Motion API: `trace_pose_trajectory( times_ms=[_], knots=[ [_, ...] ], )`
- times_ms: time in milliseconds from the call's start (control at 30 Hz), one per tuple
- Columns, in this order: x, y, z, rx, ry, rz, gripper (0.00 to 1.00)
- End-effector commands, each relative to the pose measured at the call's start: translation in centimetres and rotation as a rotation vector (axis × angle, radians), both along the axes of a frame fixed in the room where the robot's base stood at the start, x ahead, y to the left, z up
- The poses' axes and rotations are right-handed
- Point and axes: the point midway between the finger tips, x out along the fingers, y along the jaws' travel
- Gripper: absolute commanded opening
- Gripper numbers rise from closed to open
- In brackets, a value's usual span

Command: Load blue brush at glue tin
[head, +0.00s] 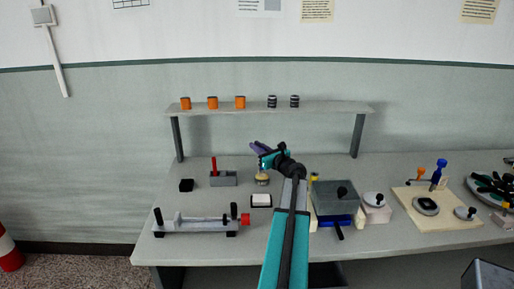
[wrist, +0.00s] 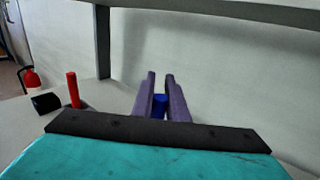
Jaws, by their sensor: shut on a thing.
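My gripper (head: 262,148) is raised over the bench, above and just behind the glue tin (head: 262,180). In the wrist view its two purple fingers (wrist: 161,100) are shut on the blue brush (wrist: 159,101), whose blue part shows between them. The rest of the brush is hidden by the fingers and my wrist, and I cannot make it out in the head view. The glue tin is small and tan; my wrist is close above it in the picture. It does not show in the wrist view.
A grey holder (head: 226,179) with a red brush (head: 214,165) stands left of the tin, and a black block (head: 186,185) further left. A white pad (head: 261,200) lies in front. A winding spindle (head: 190,224) is front left. A shelf (head: 260,107) with spools spans behind.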

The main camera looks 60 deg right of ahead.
Motion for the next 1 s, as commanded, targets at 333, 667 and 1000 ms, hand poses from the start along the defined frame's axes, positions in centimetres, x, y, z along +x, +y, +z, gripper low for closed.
trace_pose_trajectory(
  times_ms=[333,667,1000],
  knots=[
    [0.04,0.03,-0.3,0.0,0.0,0.001,0.0],
    [0.07,0.05,-0.56,0.0,0.0,0.001,0.0],
    [0.08,0.07,-0.63,0.0,0.0,0.001,0.0]
  ],
)
